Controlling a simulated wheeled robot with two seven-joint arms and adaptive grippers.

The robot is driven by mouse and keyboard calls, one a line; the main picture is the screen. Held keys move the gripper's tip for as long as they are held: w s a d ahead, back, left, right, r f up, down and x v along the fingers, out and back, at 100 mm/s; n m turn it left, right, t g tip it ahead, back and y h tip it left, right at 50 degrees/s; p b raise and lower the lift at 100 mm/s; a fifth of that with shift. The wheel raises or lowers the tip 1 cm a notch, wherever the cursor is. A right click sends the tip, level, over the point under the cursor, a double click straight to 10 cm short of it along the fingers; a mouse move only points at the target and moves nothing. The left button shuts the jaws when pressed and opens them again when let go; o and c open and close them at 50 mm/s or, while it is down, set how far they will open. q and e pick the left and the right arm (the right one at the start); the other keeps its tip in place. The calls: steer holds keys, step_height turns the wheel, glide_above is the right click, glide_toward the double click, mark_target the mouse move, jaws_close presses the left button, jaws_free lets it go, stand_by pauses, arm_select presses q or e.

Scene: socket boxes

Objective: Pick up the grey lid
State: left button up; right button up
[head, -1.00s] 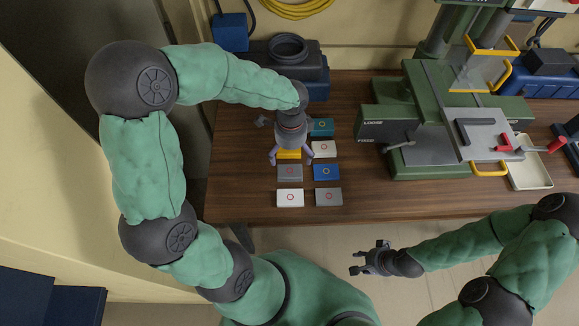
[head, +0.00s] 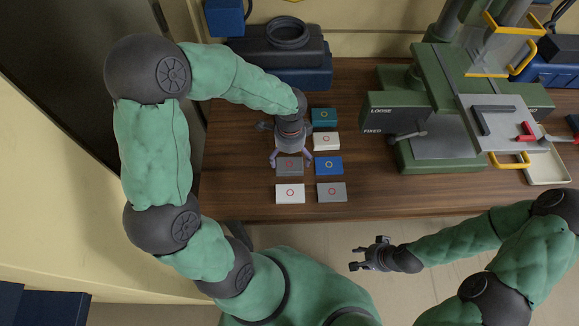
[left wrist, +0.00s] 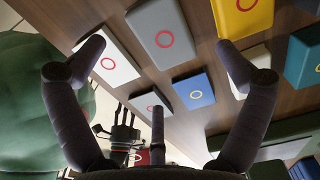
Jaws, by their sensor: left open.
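A grey lid (head: 290,168) with a red ring tops a box in the left column of boxes on the wooden table. It also shows large in the left wrist view (left wrist: 164,35). My left gripper (head: 290,160) points down over its far edge, fingers spread and empty. In the wrist view the lid lies between and beyond the open fingertips (left wrist: 162,46); contact is not visible. A second grey lid (head: 332,192) with a red ring is at the near end of the right column. My right gripper (head: 360,258) is open and empty, off the table's front edge.
Around the grey lid are a white box (head: 290,193), a blue box (head: 328,165), another white box (head: 326,142) and a teal box (head: 324,117). A yellow box (left wrist: 243,14) shows in the wrist view. A green machine (head: 440,120) stands to the right.

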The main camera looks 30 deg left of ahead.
mark_target(290, 167)
arm_select(q)
steer(key=f+b, duration=0.1)
steer(key=f, duration=0.1)
steer(key=f+b, duration=0.1)
steer(key=f, duration=0.2)
steer(key=shift+s+f, duration=0.2)
steer(key=shift+f, duration=0.15)
steer(key=shift+r, duration=0.1)
steer(key=c, duration=1)
